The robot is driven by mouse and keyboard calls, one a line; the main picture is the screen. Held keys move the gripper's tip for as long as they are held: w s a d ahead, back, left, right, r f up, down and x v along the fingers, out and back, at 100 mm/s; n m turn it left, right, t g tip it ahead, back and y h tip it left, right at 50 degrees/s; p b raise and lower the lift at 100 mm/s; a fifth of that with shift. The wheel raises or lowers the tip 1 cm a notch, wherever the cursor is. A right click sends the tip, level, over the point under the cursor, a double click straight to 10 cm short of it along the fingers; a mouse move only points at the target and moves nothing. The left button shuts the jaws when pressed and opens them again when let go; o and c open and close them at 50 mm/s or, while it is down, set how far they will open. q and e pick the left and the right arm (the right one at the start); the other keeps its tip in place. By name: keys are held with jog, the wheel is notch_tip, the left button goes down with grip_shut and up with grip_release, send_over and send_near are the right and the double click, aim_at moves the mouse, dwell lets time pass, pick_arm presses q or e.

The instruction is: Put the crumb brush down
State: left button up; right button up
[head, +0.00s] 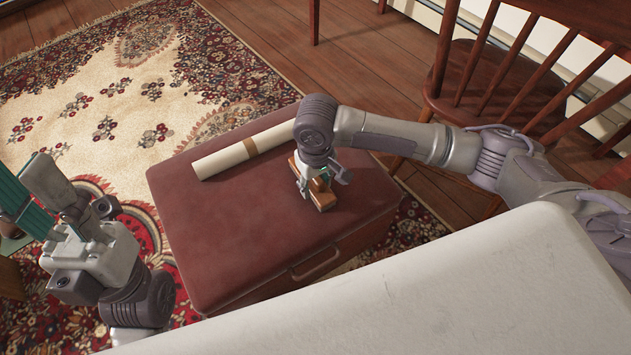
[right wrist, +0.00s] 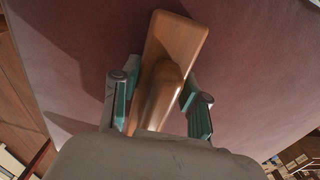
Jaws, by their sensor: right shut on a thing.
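The crumb brush (head: 322,200) is a brown wooden block with a rounded grip, at the ottoman's right part in the head view. In the right wrist view the brush (right wrist: 178,50) runs between the teal-padded fingers. My right gripper (head: 314,184) is shut on its rounded grip (right wrist: 157,95) from above. The brush is low over the dark red ottoman (head: 225,240); whether it touches the top I cannot tell. Its underside is hidden. My left gripper (head: 32,192) is off to the left of the ottoman, open, with nothing seen in it.
A cream roll with a tan band (head: 222,161) lies along the ottoman's back edge, behind the brush. The ottoman's left and front top is bare. A wooden chair (head: 500,85) stands at right. A white surface (head: 420,290) fills the lower right. A patterned rug (head: 110,95) lies beneath.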

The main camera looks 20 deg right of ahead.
jog(key=o, duration=1)
